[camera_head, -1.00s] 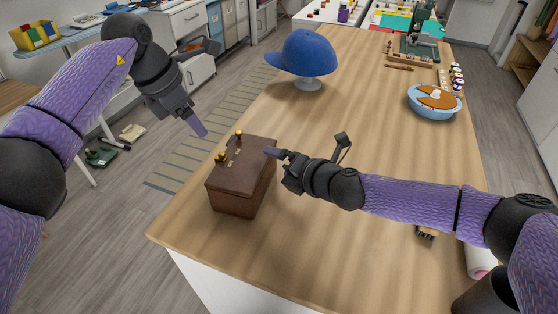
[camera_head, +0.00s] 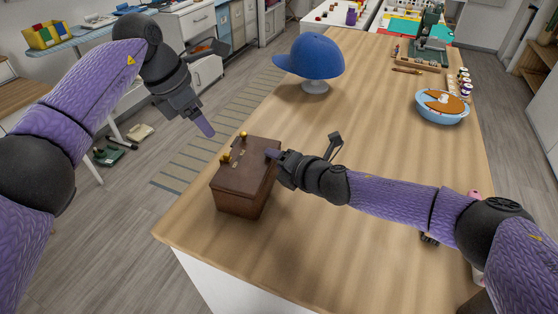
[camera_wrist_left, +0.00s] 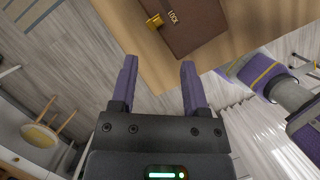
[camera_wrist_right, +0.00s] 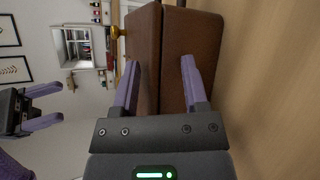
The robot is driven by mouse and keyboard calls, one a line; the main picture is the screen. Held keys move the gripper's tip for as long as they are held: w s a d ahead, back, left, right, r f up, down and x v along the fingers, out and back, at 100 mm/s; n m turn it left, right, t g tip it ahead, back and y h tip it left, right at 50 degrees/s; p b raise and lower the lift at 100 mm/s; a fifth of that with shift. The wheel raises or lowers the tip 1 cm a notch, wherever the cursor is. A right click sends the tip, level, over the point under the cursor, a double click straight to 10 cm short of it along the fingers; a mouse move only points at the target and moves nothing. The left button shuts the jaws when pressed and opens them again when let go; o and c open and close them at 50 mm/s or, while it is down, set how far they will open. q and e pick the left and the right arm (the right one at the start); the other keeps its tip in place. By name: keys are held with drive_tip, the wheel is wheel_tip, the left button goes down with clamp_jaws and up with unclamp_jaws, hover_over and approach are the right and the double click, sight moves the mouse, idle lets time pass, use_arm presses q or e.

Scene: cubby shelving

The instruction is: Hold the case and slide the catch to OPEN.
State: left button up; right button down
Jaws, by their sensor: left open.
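The brown case (camera_head: 238,200) stands on the near left part of the wooden table, with two brass knobs on its lid. In the left wrist view the brass catch (camera_wrist_left: 155,21) lies beside a plate (camera_wrist_left: 174,17) reading LOCK. My left gripper (camera_head: 207,127) is open and empty, above and to the left of the case, apart from it. My right gripper (camera_head: 270,153) is at the right edge of the lid. In the right wrist view its fingers (camera_wrist_right: 160,80) are apart, with the case (camera_wrist_right: 205,45) ahead of them. I cannot tell whether they touch it.
A blue cap (camera_head: 312,57) on a stand is farther back on the table. A blue dish with a pie (camera_head: 440,105) and several small jars stand at the far right. The table's left edge is close to the case. Bare tabletop lies behind the case.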

idle(0.3)
use_arm(q)
drive_tip(key=shift+d, duration=0.1)
drive_tip(key=shift+c, duration=1)
drive_tip(key=d+h, duration=0.1)
drive_tip(key=d+t+h, duration=0.1)
drive_tip(key=d+h, duration=0.2)
drive_tip(key=shift+w+d+r+t+h, duration=0.1)
drive_tip(key=shift+d+r+t+h, duration=0.1)
drive_tip(key=shift+r+t+h, duration=0.1)
drive_tip(key=c, duration=0.5)
drive_tip(key=h, duration=0.1)
drive_tip(key=d+r+t+h, duration=0.1)
drive_tip(key=d+r+h, duration=0.1)
drive_tip(key=h, duration=0.1)
drive_tip(key=shift+s+d+r+n, duration=0.2)
drive_tip(key=shift+s+d+n, duration=0.05)
drive_tip(key=shift+s+n, duration=0.1)
clamp_jaws()
drive_tip(key=s+a+r+n+t+h, duration=0.25)
drive_tip(key=a+r+n+t, duration=0.25)
drive_tip(key=n+t, duration=0.75)
drive_tip(key=s+a+f+n+g+y, duration=0.2)
drive_tip(key=s+f+n+y, duration=0.3)
drive_tip(key=f+n, duration=0.1)
drive_tip(key=s+a+f+n+g+y, duration=0.3)
drive_tip(key=s+f+n+y, duration=0.2)
drive_tip(key=f+n, duration=0.1)
drive_tip(key=shift+f+n, duration=0.25)
drive_tip(key=shift+n, duration=0.25)
